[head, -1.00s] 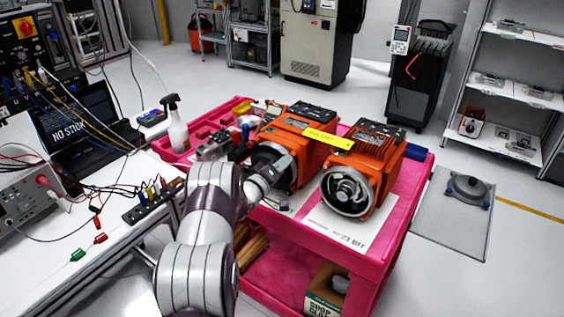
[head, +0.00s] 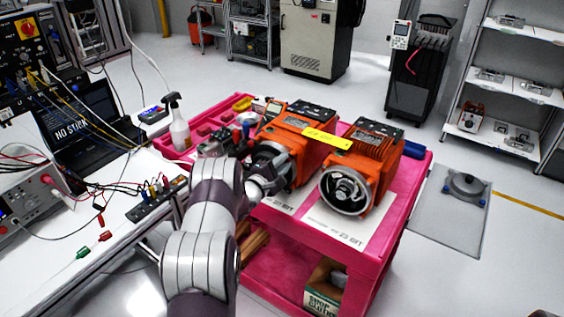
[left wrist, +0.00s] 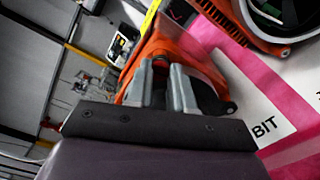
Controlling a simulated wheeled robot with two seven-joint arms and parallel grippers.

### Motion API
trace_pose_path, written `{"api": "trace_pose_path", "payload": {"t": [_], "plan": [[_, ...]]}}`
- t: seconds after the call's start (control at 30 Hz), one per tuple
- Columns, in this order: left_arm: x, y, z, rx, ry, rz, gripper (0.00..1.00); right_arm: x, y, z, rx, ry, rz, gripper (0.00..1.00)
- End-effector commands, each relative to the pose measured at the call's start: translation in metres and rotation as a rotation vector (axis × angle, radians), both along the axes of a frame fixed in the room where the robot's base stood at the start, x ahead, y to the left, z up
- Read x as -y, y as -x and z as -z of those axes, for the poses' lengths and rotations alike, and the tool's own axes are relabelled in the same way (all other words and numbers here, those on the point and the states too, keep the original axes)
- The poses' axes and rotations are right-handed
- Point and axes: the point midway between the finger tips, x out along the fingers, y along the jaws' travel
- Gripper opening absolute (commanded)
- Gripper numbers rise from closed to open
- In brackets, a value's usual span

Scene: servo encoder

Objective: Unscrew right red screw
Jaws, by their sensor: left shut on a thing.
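Two orange servo motors stand side by side on the pink cart, a left motor (head: 300,135) and a right motor (head: 372,160). The right motor's round open end (head: 346,191) shows inner metal parts and wiring. My left gripper (head: 283,184) is at the front end of the left motor and covers part of it. My right gripper is not in view.
A white bench (head: 110,230) with cables is at left.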

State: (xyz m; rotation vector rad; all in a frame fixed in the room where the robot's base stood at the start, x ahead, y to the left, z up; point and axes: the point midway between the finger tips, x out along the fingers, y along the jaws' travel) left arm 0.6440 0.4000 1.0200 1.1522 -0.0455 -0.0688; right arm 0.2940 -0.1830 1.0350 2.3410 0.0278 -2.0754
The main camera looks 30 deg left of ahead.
Motion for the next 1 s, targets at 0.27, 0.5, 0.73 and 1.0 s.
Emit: {"api": "trace_pose_path", "payload": {"t": [0.27,0.5,0.73,1.0], "plan": [[-0.001,-0.002,-0.008,-0.007,0.252,0.001,0.0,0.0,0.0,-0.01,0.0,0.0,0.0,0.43],[-0.002,-0.002,-0.011,-0.024,0.467,0.002,0.0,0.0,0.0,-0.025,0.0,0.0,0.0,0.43],[-0.002,-0.002,-0.014,-0.039,0.63,0.004,0.0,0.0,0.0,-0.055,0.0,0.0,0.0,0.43],[-0.002,-0.003,-0.012,-0.046,0.744,0.005,0.0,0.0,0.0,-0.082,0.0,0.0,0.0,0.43]]}}
